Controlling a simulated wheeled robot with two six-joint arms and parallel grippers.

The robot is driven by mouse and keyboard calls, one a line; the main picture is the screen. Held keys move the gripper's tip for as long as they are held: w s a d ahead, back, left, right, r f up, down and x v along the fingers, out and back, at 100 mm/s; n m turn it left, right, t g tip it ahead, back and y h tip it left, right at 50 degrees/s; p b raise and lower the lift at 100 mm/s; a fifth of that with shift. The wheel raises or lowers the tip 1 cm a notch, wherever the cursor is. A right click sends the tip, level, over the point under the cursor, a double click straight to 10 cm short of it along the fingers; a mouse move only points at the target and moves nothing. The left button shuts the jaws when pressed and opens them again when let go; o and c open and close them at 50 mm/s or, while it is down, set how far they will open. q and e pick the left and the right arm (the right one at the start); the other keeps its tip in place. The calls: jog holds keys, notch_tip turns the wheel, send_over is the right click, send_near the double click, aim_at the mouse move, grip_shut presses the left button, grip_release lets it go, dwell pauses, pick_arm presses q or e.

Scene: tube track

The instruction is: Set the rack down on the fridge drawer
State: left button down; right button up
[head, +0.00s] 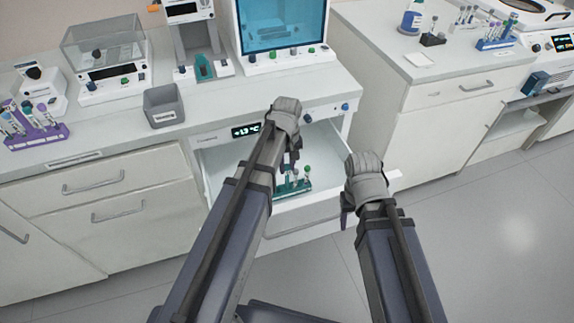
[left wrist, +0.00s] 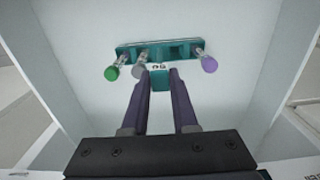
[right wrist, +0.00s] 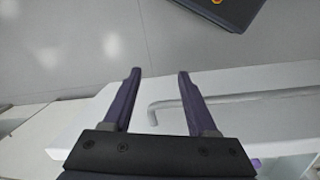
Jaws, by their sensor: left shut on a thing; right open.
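The teal rack (head: 292,187) is inside the open fridge drawer (head: 222,173). My left gripper (head: 290,165) is shut on the rack's teal tab, seen in the left wrist view (left wrist: 160,80). The rack (left wrist: 190,50) holds a green-capped tube (left wrist: 111,72), a grey-capped tube (left wrist: 139,69) and a purple-capped tube (left wrist: 209,63). The rack looks level over the drawer floor; I cannot tell whether it touches it. My right gripper (head: 346,212) is open and empty, just right of the drawer; it also shows in the right wrist view (right wrist: 158,73).
A grey bin (head: 164,106) and a purple tube rack (head: 35,128) stand on the counter above. A drawer handle (right wrist: 180,103) shows near my right fingers. The floor (head: 480,230) at right is clear.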

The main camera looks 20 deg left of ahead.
pick_arm(q)
jog(key=shift+f+b, duration=0.35)
jog(key=shift+f, duration=0.05)
dwell(0.4)
jog(key=c, duration=0.6)
grip_release()
jog(key=shift+r, duration=0.2)
notch_tip(320, 180, up, 8)
jog(key=p, duration=0.8)
jog(key=shift+f, duration=0.2)
